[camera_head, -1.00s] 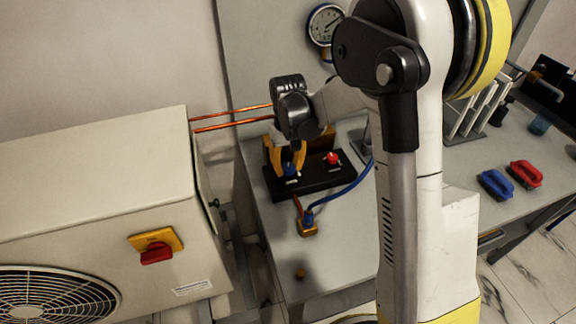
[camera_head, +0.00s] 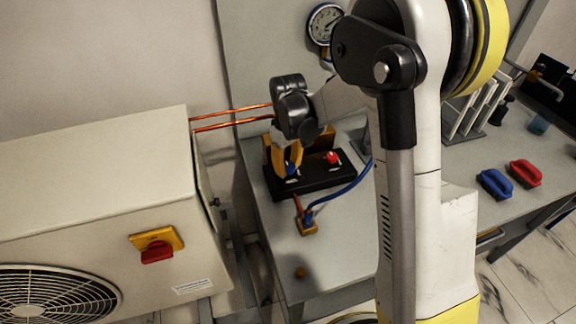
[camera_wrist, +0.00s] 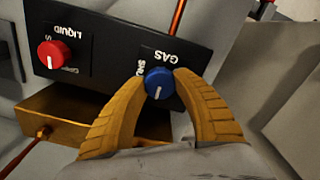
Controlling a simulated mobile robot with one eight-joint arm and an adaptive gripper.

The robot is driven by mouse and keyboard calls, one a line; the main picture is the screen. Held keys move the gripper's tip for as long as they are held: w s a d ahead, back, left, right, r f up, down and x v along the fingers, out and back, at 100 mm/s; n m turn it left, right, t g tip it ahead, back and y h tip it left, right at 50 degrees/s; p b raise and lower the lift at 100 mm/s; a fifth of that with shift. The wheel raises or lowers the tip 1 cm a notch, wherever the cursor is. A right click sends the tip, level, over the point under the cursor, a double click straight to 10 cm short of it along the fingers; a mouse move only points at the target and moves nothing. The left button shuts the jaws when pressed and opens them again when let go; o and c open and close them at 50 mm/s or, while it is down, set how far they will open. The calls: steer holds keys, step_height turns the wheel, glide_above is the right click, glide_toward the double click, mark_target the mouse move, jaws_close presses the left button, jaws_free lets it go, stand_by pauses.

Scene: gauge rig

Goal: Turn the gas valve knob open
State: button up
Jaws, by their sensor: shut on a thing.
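The gas valve knob is a round blue knob (camera_wrist: 159,83) with a white pointer line, on a black valve panel (camera_wrist: 105,50) marked GAS and LIQUID. In the wrist view its line points towards the bottom of the picture. My gripper (camera_wrist: 158,82) has its two yellow fingers on either side of the blue knob, shut on it. In the head view, my gripper (camera_head: 289,165) reaches down to the blue knob (camera_head: 291,168) at the left of the panel (camera_head: 310,179). A red knob (camera_head: 333,157) sits to its right; the wrist view shows the red knob (camera_wrist: 54,54) too.
A blue hose (camera_head: 345,192) runs from a brass fitting (camera_head: 307,226) past the panel. Copper pipes (camera_head: 230,117) lead to a beige outdoor unit (camera_head: 95,190) at left. A gauge (camera_head: 325,24) hangs behind. Blue (camera_head: 495,184) and red (camera_head: 525,172) handled pieces lie on the right bench.

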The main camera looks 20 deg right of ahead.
mark_target(288, 166)
steer(key=o, duration=1.2)
steer(key=shift+r, duration=0.1)
step_height(288, 166, up, 12)
steer(key=shift+f, duration=0.1)
steer(key=s+r+m+t, duration=0.1)
steer(key=s+m+t, duration=0.1)
steer(key=s, duration=0.5)
steer(key=s+r+m+t, duration=0.1)
steer(key=s+r+t, duration=0.1)
steer(key=s, duration=0.5)
steer(key=s+r+m+t, duration=0.1)
steer(key=s+m+t, duration=0.1)
steer(key=s, duration=0.5)
steer(key=shift+r+m+t, duration=0.25)
steer(key=shift+m+t, duration=0.05)
steer(key=shift+t, duration=0.3)
